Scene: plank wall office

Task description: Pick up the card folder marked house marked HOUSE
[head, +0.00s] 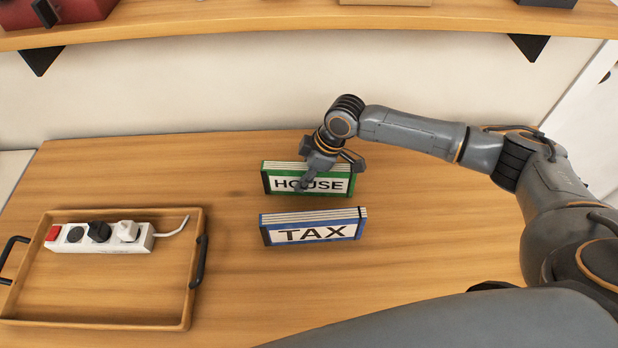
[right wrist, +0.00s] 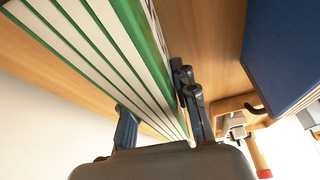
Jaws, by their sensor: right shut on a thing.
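The green card folder marked HOUSE (head: 338,185) stands upright on the wooden table in the head view. Its white label faces me, and a gripper finger covers part of the lettering. My right gripper (head: 308,178) is over the folder's top edge, shut on it, with one finger on the front face. In the right wrist view the folder (right wrist: 115,55) runs between the two fingers (right wrist: 160,115), its green and white layered edge showing. My left gripper is not in view.
A blue folder marked TAX (head: 318,234) stands just in front of the HOUSE folder. A wooden tray (head: 90,322) with black handles holds a power strip (head: 100,235) at the left. A shelf (head: 300,22) runs above the table's back. Table right of the folders is clear.

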